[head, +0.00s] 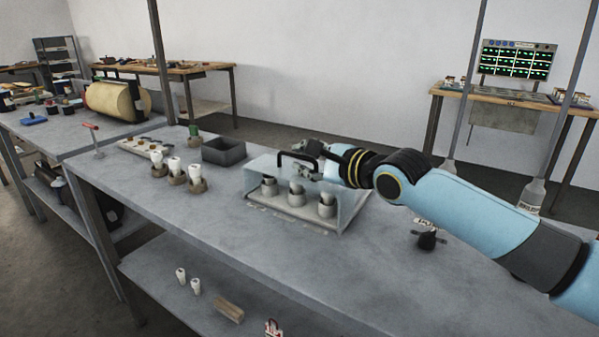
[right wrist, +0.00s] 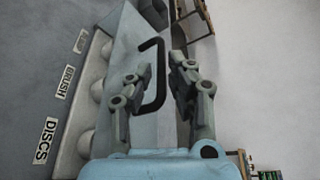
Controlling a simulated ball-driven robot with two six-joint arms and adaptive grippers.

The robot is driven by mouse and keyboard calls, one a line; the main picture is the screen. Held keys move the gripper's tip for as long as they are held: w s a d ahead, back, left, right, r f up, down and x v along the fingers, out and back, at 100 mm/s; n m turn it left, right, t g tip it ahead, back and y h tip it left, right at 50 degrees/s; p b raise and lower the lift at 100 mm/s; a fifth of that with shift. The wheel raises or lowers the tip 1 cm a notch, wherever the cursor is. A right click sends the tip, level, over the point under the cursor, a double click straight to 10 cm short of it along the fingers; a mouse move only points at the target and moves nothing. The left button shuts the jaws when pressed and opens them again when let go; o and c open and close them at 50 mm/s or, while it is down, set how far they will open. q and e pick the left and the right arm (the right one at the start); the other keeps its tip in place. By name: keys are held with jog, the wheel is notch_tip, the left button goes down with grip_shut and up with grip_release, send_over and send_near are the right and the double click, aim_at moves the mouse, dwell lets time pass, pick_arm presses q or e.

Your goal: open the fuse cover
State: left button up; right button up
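The fuse cover (head: 345,203) is a pale, partly see-through box on the grey bench, with a black bar handle (head: 285,162) along its upper edge. Three grey sockets with round tops show in or behind it; whether it is fully down I cannot tell. My right gripper (head: 316,160) is at the handle. In the right wrist view, the handle (right wrist: 160,72) stands between the two fingers of my right gripper (right wrist: 158,78), with gaps on both sides. The fingers are apart and not shut on it. My left gripper is not in view.
Left of the cover are a dark open tray (head: 224,152) and several white-topped fuses in brown holders (head: 174,167). A small black knob-like item (head: 428,240) stands at right. The bench front is clear. Labels line the bench before the cover, including a DISCS label (right wrist: 45,141).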

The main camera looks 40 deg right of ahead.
jog(key=shift+x, duration=0.9)
jog(key=shift+r, duration=0.1)
grip_shut()
